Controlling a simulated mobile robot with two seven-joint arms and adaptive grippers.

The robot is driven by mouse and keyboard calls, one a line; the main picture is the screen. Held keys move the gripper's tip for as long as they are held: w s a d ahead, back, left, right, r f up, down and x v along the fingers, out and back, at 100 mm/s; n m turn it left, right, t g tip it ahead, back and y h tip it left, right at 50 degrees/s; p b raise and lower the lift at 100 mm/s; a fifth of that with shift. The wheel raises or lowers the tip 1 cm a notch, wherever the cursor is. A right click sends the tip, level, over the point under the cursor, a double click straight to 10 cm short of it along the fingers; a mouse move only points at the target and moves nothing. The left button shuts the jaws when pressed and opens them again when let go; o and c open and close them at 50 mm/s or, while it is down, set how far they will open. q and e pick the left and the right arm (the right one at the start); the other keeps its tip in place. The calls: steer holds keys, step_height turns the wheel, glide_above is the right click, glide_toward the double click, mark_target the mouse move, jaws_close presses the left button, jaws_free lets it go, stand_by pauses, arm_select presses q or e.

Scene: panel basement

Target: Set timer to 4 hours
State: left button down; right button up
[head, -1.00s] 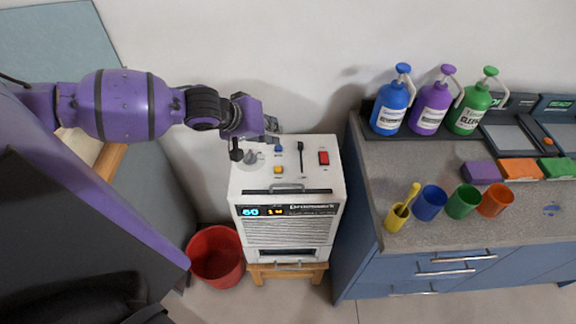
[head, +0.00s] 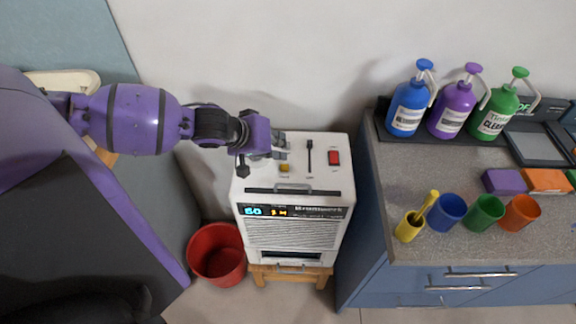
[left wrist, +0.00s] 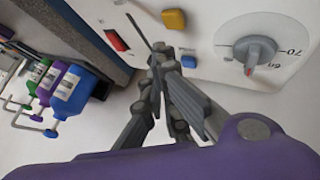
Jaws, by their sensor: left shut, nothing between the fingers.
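The white machine (head: 293,220) stands with its control panel on top. Its front display (head: 265,211) shows a cyan 60 and a small orange reading that looks like 3 H. My left gripper (head: 280,144) is shut and empty over the panel, hiding the blue button and dial in the head view. In the left wrist view, its fingertips (left wrist: 164,62) are beside the blue button (left wrist: 188,62); I cannot tell whether they touch it. The yellow button (left wrist: 173,18), the dial (left wrist: 253,50), the black lever (head: 309,153) and the red switch (head: 334,158) are clear of it. My right gripper is out of view.
The machine sits on a small wooden stand (head: 291,274), with a red bucket (head: 216,254) at its left. The blue counter (head: 440,240) on the right holds several cups, sponges and spray bottles. The wall is close behind the machine.

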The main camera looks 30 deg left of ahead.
mark_target(285, 168)
arm_select(q)
steer(key=shift+f, duration=0.8)
stand_by(0.4)
steer(key=shift+f, duration=0.2)
stand_by(0.4)
steer(key=shift+f, duration=0.25)
